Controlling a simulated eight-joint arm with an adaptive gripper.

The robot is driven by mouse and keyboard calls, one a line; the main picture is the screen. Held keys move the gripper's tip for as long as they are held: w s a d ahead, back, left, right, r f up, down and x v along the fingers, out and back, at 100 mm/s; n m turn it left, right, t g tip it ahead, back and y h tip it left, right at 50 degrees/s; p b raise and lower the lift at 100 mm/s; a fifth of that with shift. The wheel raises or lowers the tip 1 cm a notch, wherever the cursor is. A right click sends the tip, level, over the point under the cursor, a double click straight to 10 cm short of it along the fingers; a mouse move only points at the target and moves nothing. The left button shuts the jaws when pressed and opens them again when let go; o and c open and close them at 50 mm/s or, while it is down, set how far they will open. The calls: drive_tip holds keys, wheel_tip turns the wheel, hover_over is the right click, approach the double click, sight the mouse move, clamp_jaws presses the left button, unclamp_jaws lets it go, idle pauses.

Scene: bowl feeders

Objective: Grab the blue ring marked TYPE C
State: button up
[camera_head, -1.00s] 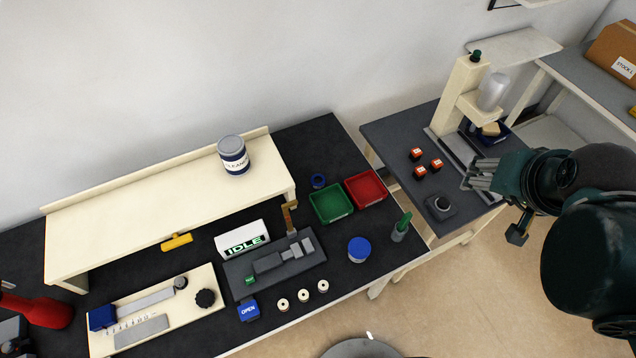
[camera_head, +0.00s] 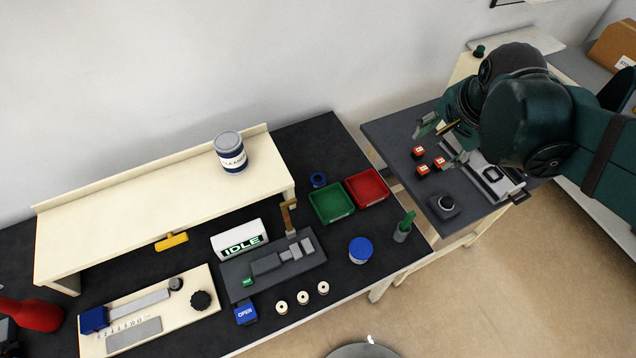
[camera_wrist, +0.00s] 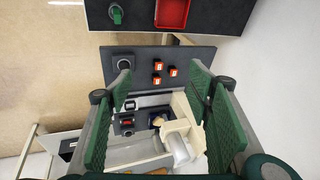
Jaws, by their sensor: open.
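A small dark blue ring (camera_head: 318,180) lies on the black bench top, just left of the green tray; its marking is too small to read. A blue round-topped container (camera_head: 360,250) stands nearer the bench front, and I cannot read any marking on it. My gripper (camera_head: 441,142) is over the grey side table, to the right of and well apart from the ring. In the wrist view my gripper (camera_wrist: 158,98) shows its green fingers spread wide, with nothing between them. The ring does not show in the wrist view.
A green tray (camera_head: 331,203) and a red tray (camera_head: 367,187) stand between the ring and the side table. Several orange blocks (camera_head: 422,170) and a dark fixture (camera_head: 444,205) sit on the side table. A cream shelf (camera_head: 165,205) stands left of the ring.

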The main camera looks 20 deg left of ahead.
drive_tip(key=w+a+f+m+g+b, duration=0.1)
drive_tip(key=w+a+f+m+b, duration=0.15)
drive_tip(key=a+f, duration=0.45)
drive_tip(key=w+a+f+m+g+b, duration=0.1)
drive_tip(key=w+a+f+m, duration=0.3)
drive_tip(key=a, duration=0.4)
drive_tip(key=m+g+h+b, duration=0.1)
drive_tip(key=m+g+b, duration=0.15)
drive_tip(key=m, duration=0.35)
hover_over(318, 179)
drive_tip(key=f, duration=1.7)
drive_tip(key=shift+w+d+b, duration=0.15)
drive_tip(key=shift+d+b, duration=0.1)
drive_tip(key=shift+b, duration=0.05)
drive_tip(key=shift+a+f+m, duration=0.25)
drive_tip(key=shift+f+m, duration=0.1)
drive_tip(key=shift+f, duration=1.25)
drive_tip(key=shift+f, duration=0.15)
drive_tip(key=shift+f+b, duration=0.6)
drive_tip(key=shift+f, duration=1.9)
